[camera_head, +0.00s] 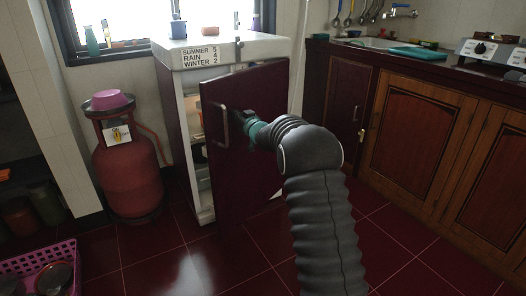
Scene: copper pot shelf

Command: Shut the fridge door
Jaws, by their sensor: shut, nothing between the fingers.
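The fridge (174,110) is a small white-topped unit with a label reading summer, rain and winter. Its dark maroon door (262,172) stands partly open, swung out towards me, and lit shelves show in the gap on its left. A metal handle (220,125) sits on the door's left part. My gripper (243,119) is at the outer face of the door, close to the right of the handle. It is shut with nothing held. My dark arm hides part of the door's right side, and I cannot tell whether the fingertips touch the door.
A red gas cylinder (128,168) with a pink bowl (109,100) on top stands left of the fridge. A pink basket (42,268) is at the lower left. Wooden cabinets (430,140) line the right. Red tiled floor (190,262) in front is clear.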

